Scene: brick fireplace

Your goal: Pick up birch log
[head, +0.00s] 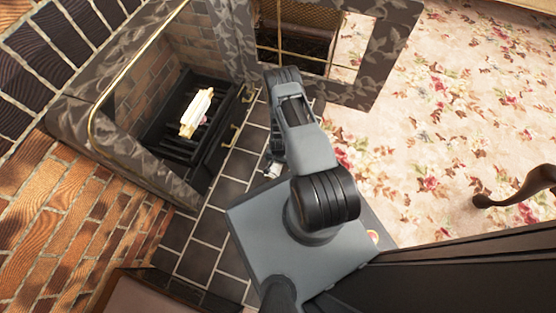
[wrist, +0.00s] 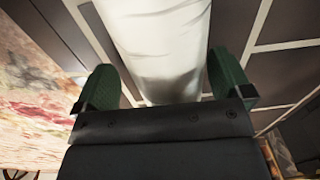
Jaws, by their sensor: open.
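The birch log (wrist: 155,45), a white cylinder with faint grey marks, fills the middle of the wrist view above dark tiles. My gripper (wrist: 162,72) is open, with one green-padded finger on each side of the log. A gap shows at the left finger; the right finger is close to the log's side, and I cannot tell if it touches. The log's near end is hidden behind the gripper body. In the head view, a small white patch (head: 273,169) shows beside my arm at the tiles; the arm hides most of that spot.
A pale log-like piece (head: 197,112) lies on the black grate (head: 170,147) inside the brick fireplace at left. The open patterned fireplace door (head: 361,95) stands beyond my arm. Floral carpet (head: 460,110) lies open at right, with a dark curved furniture leg (head: 515,190).

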